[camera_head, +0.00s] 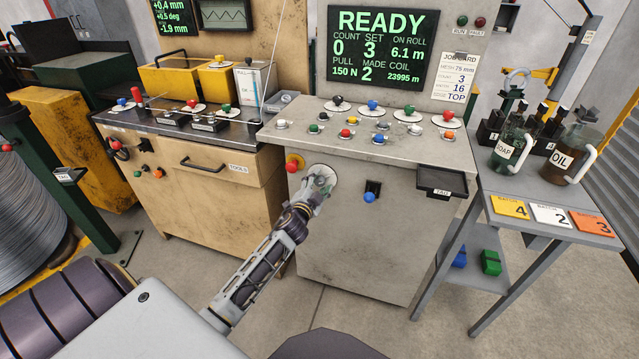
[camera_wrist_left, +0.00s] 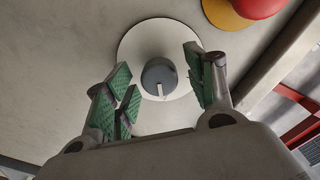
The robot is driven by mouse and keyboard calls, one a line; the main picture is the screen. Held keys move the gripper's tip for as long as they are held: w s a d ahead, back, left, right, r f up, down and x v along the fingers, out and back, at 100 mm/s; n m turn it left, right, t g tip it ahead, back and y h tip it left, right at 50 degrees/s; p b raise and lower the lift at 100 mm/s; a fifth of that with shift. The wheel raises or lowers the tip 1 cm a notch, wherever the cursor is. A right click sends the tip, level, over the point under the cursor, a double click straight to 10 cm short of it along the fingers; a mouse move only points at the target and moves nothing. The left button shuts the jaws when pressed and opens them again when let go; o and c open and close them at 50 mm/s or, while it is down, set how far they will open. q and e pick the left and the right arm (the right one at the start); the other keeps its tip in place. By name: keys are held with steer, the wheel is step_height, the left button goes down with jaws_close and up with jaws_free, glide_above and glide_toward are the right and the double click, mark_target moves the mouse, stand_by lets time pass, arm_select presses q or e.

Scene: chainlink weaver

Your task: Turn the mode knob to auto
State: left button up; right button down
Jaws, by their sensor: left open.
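The mode knob (camera_wrist_left: 158,78) is a grey knob with a white pointer mark on a round white plate (camera_wrist_left: 135,50), on the front face of the grey control cabinet (camera_head: 350,240). In the wrist view its pointer mark points toward the bottom of the picture. My left gripper (camera_wrist_left: 160,88) is open, with green-padded fingers on either side of the knob and gaps between. In the head view my left gripper (camera_head: 322,182) is in front of the plate and hides most of the knob. Labels around the plate are not readable. My right gripper is not in view.
A red button on a yellow base (camera_head: 293,163) sits close beside the plate. A blue-tipped switch (camera_head: 370,196) is to the right on the same face. A tray (camera_head: 442,182) juts out further right. Several coloured knobs (camera_head: 372,105) cover the sloped top panel.

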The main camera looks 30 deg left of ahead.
arm_select(q)
steer(key=v, duration=1.1)
stand_by(0.4)
stand_by(0.6)
